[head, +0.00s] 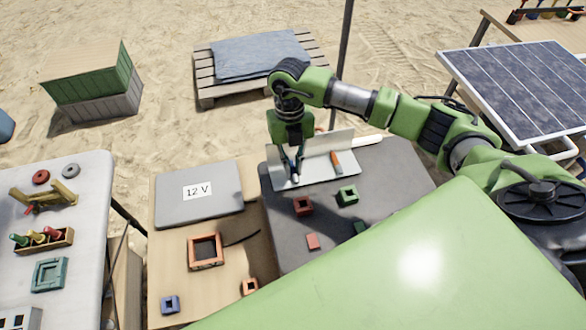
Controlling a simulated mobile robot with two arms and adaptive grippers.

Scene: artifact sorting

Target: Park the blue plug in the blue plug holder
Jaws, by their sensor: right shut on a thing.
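My right gripper (293,165) reaches down from the arm at the upper middle, at the left part of a bent pale metal sheet (316,178) on the dark grey table. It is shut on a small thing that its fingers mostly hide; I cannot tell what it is. No blue plug can be made out for certain. A small blue square block with an opening (170,305) sits on the wooden table; I cannot tell whether it is the blue plug holder. My left gripper is not in view.
An orange-handled tool (336,162) stands at the sheet, right of the gripper. Red and green blocks (347,195) lie nearby. A grey case marked 12 V (165,211) is left. A rack of coloured plugs (60,240) is far left; a solar panel (515,90) is right.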

